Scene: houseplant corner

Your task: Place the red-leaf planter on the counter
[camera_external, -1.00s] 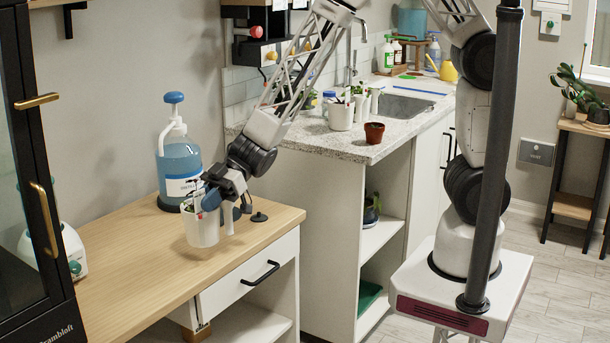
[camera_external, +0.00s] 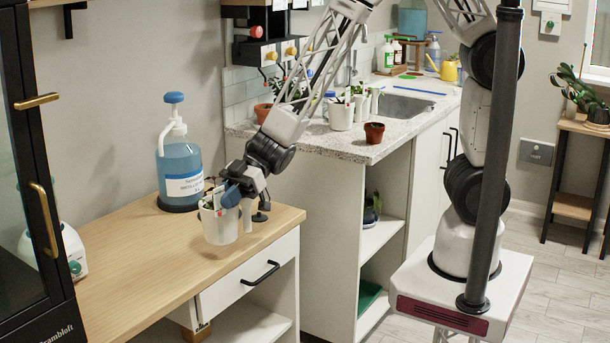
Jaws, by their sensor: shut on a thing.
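My gripper (camera_external: 232,197) is shut on a white cup-shaped planter (camera_external: 219,228), gripping it near its rim. The planter is upright, over the front part of the wooden bench. A small gap between its bottom and the bench cannot be made out for sure. Small plant parts and a label show at its top; the leaf colour is hard to tell, as the gripper covers much of it. The speckled counter (camera_external: 384,150) with the sink is to the right and farther back.
On the counter's near end stand a small terracotta pot (camera_external: 374,133), a white pot of plants (camera_external: 341,117) and another terracotta pot (camera_external: 262,113). A blue pump bottle (camera_external: 181,172) stands behind my gripper on the wooden bench (camera_external: 130,255). The counter's front left corner looks clear.

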